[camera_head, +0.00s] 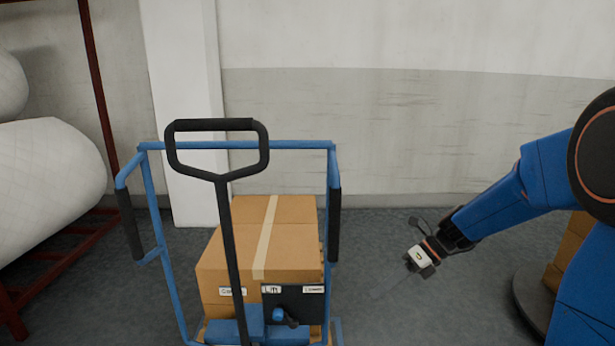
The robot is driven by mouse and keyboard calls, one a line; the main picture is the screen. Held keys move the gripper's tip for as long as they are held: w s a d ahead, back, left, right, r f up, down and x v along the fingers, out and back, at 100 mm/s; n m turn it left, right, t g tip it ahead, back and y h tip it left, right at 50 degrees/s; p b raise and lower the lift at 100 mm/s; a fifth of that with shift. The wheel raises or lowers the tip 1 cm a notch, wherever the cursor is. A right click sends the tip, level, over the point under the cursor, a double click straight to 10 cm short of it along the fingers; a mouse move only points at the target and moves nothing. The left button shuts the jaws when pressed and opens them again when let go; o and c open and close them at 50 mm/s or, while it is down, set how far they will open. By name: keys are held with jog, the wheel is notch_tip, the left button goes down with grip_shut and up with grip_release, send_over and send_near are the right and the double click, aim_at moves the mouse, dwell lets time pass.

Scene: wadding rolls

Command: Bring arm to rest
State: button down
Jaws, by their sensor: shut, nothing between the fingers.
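My blue arm (505,200) reaches in from the right edge of the head view and slopes down to the left. My gripper (416,262) hangs over the grey floor, to the right of a blue cart and apart from it. It is small in the view, and its fingers are hard to make out. It is shut and I see nothing held in it.
The blue cart (240,145) with a black handle (217,125) carries taped cardboard boxes (265,240). White wadding rolls (45,185) lie on a red rack (95,85) at left. Cardboard (572,250) shows behind my arm. Floor between cart and gripper is clear.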

jog(key=s+d+r+n+t+h, duration=0.2)
jog(key=s+d+n+h, duration=0.1)
jog(key=s+n, duration=0.5)
jog(key=s+d+r+n+t+h, duration=0.1)
jog(key=s+d+r+n+h, duration=0.1)
jog(key=s+n, duration=0.6)
jog(key=s+d+r+n+t+h, duration=0.2)
jog(key=s+d+n+h, duration=0.2)
jog(key=s+n, duration=0.4)
jog(key=n, duration=0.3)
jog(key=shift+s+d+t, duration=0.2)
jog(key=shift+d+t, duration=0.1)
jog(key=shift+d, duration=0.1)
